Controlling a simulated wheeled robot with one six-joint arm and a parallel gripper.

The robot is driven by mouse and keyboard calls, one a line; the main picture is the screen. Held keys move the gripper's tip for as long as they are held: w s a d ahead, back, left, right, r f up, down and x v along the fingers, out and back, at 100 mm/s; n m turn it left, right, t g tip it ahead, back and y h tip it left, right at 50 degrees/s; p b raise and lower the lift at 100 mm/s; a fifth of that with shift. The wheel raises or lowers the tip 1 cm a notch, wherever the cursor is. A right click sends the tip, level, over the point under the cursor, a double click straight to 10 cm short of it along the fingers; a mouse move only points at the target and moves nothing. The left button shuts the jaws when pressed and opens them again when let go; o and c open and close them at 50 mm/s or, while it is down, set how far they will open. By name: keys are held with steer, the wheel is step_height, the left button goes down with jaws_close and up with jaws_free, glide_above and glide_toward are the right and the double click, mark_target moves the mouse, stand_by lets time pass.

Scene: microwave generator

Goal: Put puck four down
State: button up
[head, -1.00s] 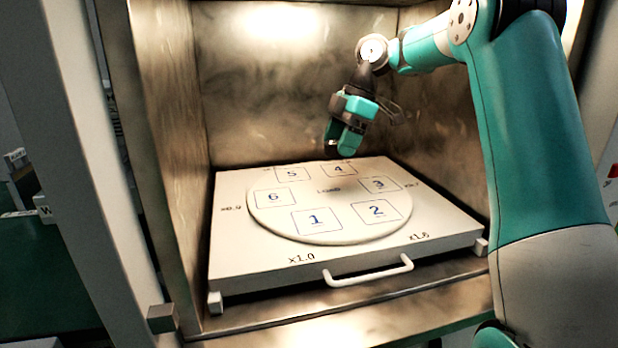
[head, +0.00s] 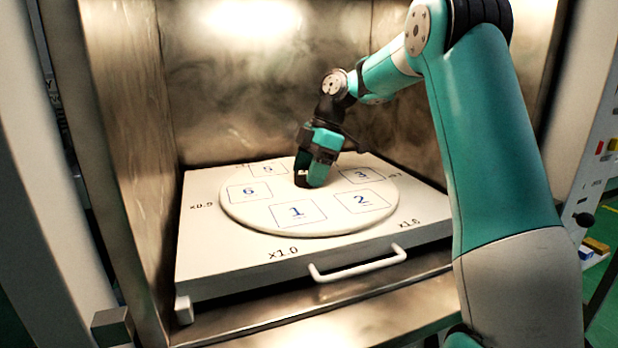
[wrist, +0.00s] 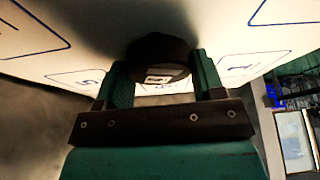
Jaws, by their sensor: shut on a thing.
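My gripper (head: 312,182) is low over the round white plate (head: 238,214) inside the metal chamber. In the wrist view, a black puck (wrist: 158,48) with a small pale square mark sits between the two teal fingers of my gripper (wrist: 162,72), which are shut on it. In the head view, the puck is mostly hidden by the fingers. The plate carries numbered squares: 1 (head: 297,213), 2 (head: 360,201), 3 (head: 361,176), 5 and 6 show, and square 4 is hidden behind my gripper. I cannot tell whether the puck touches the plate.
The plate lies on a white tray (head: 230,262) with a front handle (head: 357,265). Metal chamber walls (head: 145,120) stand close at the left, back and right. The front squares of the plate are clear.

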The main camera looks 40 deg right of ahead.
steer(key=o, duration=1)
steer(key=p+v, duration=0.8)
steer(key=v, duration=0.4)
steer(key=shift+s+a+r, duration=0.1)
